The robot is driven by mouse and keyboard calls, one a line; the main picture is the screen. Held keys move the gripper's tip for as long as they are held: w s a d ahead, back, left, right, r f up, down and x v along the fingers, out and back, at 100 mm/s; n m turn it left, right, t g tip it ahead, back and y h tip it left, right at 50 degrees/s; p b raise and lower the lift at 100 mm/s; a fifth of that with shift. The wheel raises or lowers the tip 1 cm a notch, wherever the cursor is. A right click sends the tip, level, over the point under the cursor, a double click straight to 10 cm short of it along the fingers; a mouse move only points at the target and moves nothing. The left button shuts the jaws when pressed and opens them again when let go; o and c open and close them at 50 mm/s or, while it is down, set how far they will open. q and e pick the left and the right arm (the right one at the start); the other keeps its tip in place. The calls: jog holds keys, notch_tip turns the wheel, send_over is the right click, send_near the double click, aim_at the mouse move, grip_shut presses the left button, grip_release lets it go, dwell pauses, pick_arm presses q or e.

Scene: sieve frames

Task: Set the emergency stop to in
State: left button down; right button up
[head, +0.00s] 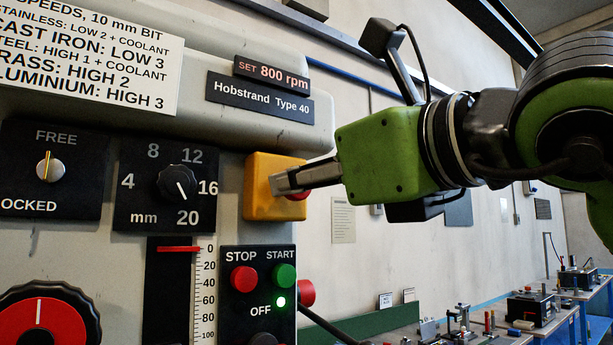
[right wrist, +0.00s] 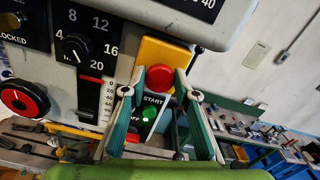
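The emergency stop is a yellow box (head: 262,205) with a round red button (head: 299,196) on the machine's front. In the head view my gripper partly covers the button. In the right wrist view the yellow box (right wrist: 165,51) and red button (right wrist: 159,77) show clearly. My right gripper (head: 292,181) reaches in from the right, its fingertips at the button. In the right wrist view its two fingers (right wrist: 160,82) stand apart on either side of the button, with nothing held. I cannot tell whether they touch it, or whether the button is in or out. My left gripper is not in view.
A depth dial (head: 177,184) sits to the left. Benches with tools (head: 530,310) stand at the lower right.

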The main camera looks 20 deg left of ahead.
jog(key=shift+b+x, duration=0.55)
jog(key=shift+x, duration=0.25)
grip_shut()
jog(key=shift+r, duration=0.15)
jog(key=o, duration=1)
grip_release()
jog(key=shift+o, duration=1.4)
jog(key=shift+w+a, duration=0.1)
jog(key=shift+a, duration=0.05)
jog(key=v, duration=1.2)
